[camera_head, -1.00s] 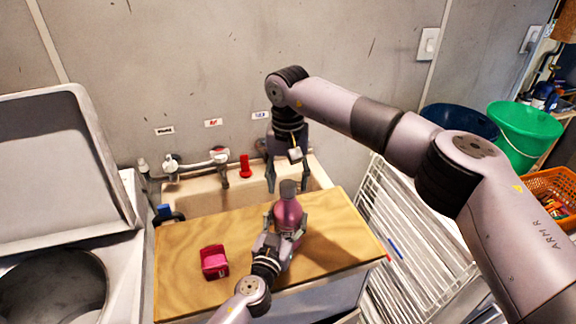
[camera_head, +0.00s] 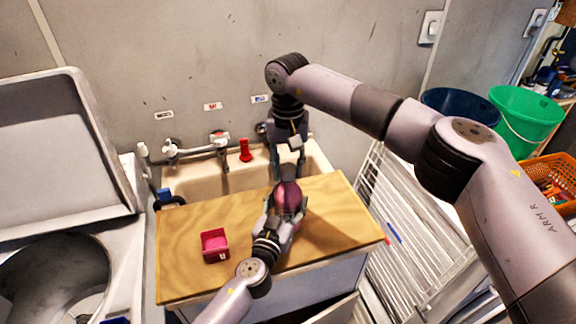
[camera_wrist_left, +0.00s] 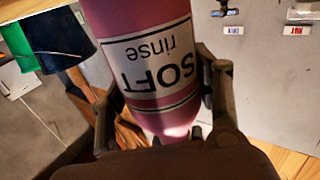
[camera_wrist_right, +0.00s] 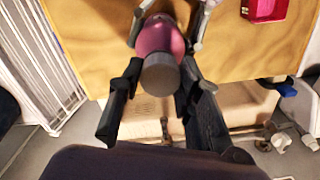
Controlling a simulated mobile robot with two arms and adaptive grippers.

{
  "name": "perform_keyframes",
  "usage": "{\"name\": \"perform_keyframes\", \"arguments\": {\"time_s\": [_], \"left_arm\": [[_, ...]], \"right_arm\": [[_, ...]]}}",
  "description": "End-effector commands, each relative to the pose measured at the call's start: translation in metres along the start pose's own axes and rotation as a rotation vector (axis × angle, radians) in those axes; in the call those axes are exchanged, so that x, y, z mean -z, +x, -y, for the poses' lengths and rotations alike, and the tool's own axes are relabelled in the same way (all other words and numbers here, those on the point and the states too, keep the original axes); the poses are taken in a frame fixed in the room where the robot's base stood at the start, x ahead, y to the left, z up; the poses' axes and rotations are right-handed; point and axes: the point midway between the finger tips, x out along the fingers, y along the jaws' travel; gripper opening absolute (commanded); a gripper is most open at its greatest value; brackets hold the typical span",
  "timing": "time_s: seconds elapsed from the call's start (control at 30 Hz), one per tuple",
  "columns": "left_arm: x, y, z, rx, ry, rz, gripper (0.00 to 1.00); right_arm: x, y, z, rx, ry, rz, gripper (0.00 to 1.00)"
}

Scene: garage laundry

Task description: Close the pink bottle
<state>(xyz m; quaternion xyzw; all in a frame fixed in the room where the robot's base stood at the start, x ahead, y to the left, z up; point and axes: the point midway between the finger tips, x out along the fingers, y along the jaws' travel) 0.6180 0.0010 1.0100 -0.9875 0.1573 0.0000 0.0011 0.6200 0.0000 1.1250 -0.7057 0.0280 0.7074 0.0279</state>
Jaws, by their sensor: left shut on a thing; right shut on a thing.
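The pink bottle (camera_head: 288,194) stands over the wooden board with its grey cap (camera_wrist_right: 160,76) on top. Its "SOFT rinse" label shows in the left wrist view (camera_wrist_left: 150,62). My left gripper (camera_head: 287,213) is shut on the body of the pink bottle from the near side. My right gripper (camera_head: 288,168) comes down from above and is shut at the grey cap, with a finger on either side. In the head view its fingers partly cover the cap. I cannot tell how tightly the cap sits on the neck.
A small open pink box (camera_head: 215,245) sits on the wooden board (camera_head: 190,275), left of the bottle. A sink (camera_head: 195,188) with taps is behind the board. A white rack (camera_head: 400,235) stands to the right, and a washer (camera_head: 60,280) to the left.

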Motion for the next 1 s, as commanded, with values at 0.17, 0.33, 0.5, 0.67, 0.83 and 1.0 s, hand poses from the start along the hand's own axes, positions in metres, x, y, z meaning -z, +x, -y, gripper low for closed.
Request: {"name": "perform_keyframes", "arguments": {"time_s": [0.17, 0.33, 0.5, 0.67, 0.83, 1.0], "left_arm": [[0.0004, 0.0001, 0.0001, 0.000, 0.001, -0.001, 0.00], [0.0004, 0.0001, 0.0001, 0.000, 0.001, -0.001, 0.00], [0.0004, 0.0001, 0.0001, 0.000, 0.001, -0.001, 0.00], [0.0004, 0.0001, 0.0000, 0.000, 0.001, -0.001, 0.00], [0.0004, 0.0001, 0.0000, 0.000, 0.001, -0.001, 0.00], [0.0004, 0.0001, -0.0001, 0.000, 0.001, -0.001, 0.00]], "right_arm": [[0.0003, -0.0002, -0.0001, 0.000, 0.000, -0.001, 0.01], [0.0003, -0.0002, -0.0001, 0.000, 0.033, -0.001, 0.00], [0.0003, 0.0000, -0.0002, 0.000, 0.271, -0.002, 0.00], [0.0001, 0.0002, -0.0001, 0.000, 0.590, -0.001, 0.00], [0.0000, 0.0003, 0.0001, 0.001, 0.928, -0.001, 0.00], [0.0000, 0.0005, 0.0002, 0.001, 1.266, -0.001, 0.00]]}}
